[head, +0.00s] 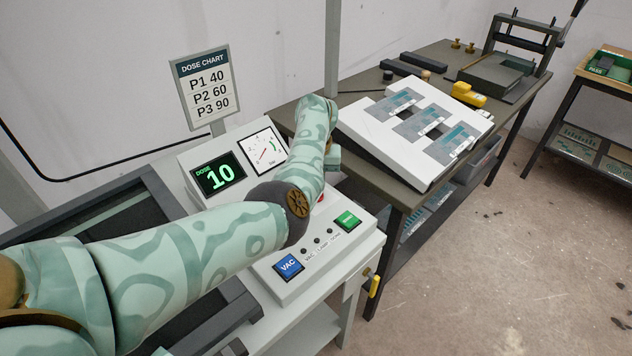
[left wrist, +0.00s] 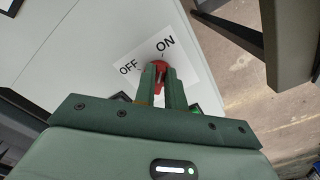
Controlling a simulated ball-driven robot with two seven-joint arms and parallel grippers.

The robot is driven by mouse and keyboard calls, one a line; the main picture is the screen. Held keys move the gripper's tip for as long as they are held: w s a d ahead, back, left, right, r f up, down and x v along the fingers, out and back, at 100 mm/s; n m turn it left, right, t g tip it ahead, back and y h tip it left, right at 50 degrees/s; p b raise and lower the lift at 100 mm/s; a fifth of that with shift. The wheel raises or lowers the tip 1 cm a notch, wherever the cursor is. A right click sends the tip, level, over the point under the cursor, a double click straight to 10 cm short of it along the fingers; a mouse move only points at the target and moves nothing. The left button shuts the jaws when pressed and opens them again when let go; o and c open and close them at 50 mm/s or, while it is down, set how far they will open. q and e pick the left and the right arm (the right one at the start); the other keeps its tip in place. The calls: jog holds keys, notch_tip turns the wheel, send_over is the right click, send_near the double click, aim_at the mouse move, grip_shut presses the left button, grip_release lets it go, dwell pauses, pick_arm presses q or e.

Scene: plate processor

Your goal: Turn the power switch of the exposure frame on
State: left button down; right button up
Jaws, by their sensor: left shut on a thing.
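The red power switch (left wrist: 158,68) sits on the white panel in the left wrist view, with OFF printed at its left and ON above it. My left gripper (left wrist: 159,84) is shut on the switch, its green fingers on either side of the knob. The fingers cover part of the knob, so I cannot tell its exact angle. In the head view the exposure frame's white control console (head: 330,262) shows, but my left arm hides the fingers and the switch's label. My right gripper is in neither view.
The console carries a dose display reading 10 (head: 219,178), a dial gauge (head: 263,149), a blue VAC button (head: 288,266) and a green button (head: 347,221). A dose chart sign (head: 207,90) stands behind. A dark table (head: 398,193) with a sloped white plate rack (head: 375,142) is at right.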

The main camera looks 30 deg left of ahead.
pick_arm(q)
jog(key=c, duration=1.5)
grip_release()
jog(key=shift+o, duration=0.2)
notch_tip(320, 180, up, 16)
jog(key=p, duration=0.5)
jog(key=shift+r+p, duration=0.2)
jog(key=shift+p, duration=0.15)
jog(key=shift+w, duration=0.1)
